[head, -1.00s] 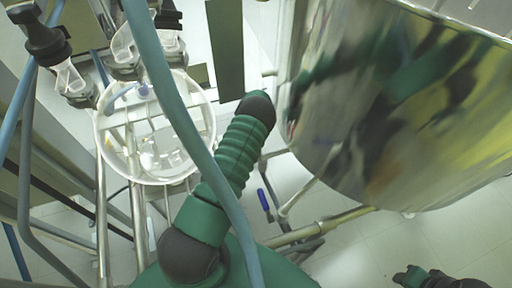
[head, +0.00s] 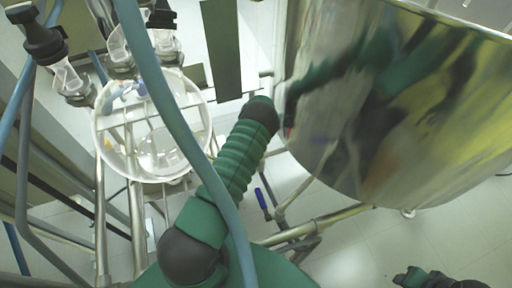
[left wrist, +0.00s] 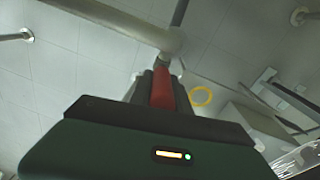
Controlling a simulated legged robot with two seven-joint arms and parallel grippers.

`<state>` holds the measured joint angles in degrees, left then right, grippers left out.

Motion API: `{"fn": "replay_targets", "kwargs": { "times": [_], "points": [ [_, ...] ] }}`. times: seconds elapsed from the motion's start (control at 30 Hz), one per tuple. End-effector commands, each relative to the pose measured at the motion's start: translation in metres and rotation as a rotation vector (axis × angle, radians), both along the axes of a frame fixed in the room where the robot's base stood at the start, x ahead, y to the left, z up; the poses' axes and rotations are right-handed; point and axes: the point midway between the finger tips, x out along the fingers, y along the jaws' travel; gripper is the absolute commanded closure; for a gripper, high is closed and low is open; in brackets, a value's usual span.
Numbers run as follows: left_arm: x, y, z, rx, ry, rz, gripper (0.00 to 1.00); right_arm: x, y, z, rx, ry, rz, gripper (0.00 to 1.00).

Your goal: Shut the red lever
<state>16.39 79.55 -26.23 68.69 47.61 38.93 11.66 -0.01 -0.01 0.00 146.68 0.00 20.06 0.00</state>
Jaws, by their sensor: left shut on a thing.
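The red lever (left wrist: 162,88) shows in the left wrist view, just below a metal pipe. My left gripper (left wrist: 161,84) has a dark finger on each side of it and is shut on it. The lever's upper end is close to a small metal fitting under the pipe. In the head view my green left arm reaches up to the metal vessel, and its gripper and the red lever are hidden there. My right gripper is not in view; only part of what looks like my right arm shows at the lower right.
A large shiny metal vessel (head: 400,110) fills the upper right of the head view. A round glass vessel (head: 150,125) in a tube frame stands at left. A blue hose (head: 165,90) crosses in front. A blue handle (head: 262,200) sits low near pipes. The metal pipe (left wrist: 110,18) crosses the wrist view.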

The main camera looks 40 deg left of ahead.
Motion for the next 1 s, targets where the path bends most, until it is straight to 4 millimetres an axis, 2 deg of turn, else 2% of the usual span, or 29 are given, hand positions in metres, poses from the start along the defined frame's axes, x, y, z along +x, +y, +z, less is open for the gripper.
{"fn": "replay_targets", "kwargs": {
  "times": [0.03, 1.0],
  "points": [
    [-0.002, -0.0046, -0.0002, -0.012, 0.007, -0.002, 1.0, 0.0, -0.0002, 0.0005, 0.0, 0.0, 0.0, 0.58],
    [-0.0015, -0.01, -0.0012, -0.025, 0.007, -0.005, 1.0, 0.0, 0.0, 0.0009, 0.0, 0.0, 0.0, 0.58]
  ]
}}
